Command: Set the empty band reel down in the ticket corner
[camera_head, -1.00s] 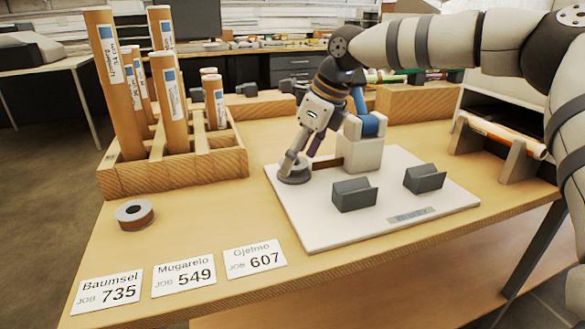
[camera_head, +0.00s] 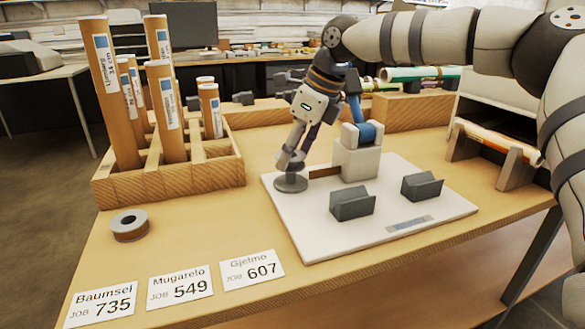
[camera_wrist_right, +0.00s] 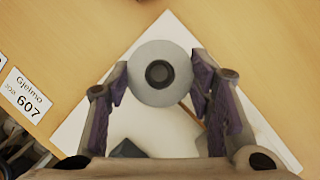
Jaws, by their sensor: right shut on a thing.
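My right gripper (camera_head: 290,160) is shut on the empty band reel, a grey disc with a dark centre hole. In the right wrist view the reel (camera_wrist_right: 160,52) sits between the two fingertips (camera_wrist_right: 160,75). The ticket corner is at the table's front left, with three job tickets: Baumsel 735 (camera_head: 101,304), Mugarelo 549 (camera_head: 180,287) and Gjelmo 607 (camera_head: 252,269). My left gripper is not in view.
A reel of brown band (camera_head: 130,226) lies behind the tickets. A wooden rack (camera_head: 170,182) with cardboard tubes stands at the back left. The white board (camera_head: 300,235) carries a white block (camera_head: 357,160) and two grey cradles (camera_head: 352,204). Bare table lies between board and brown reel.

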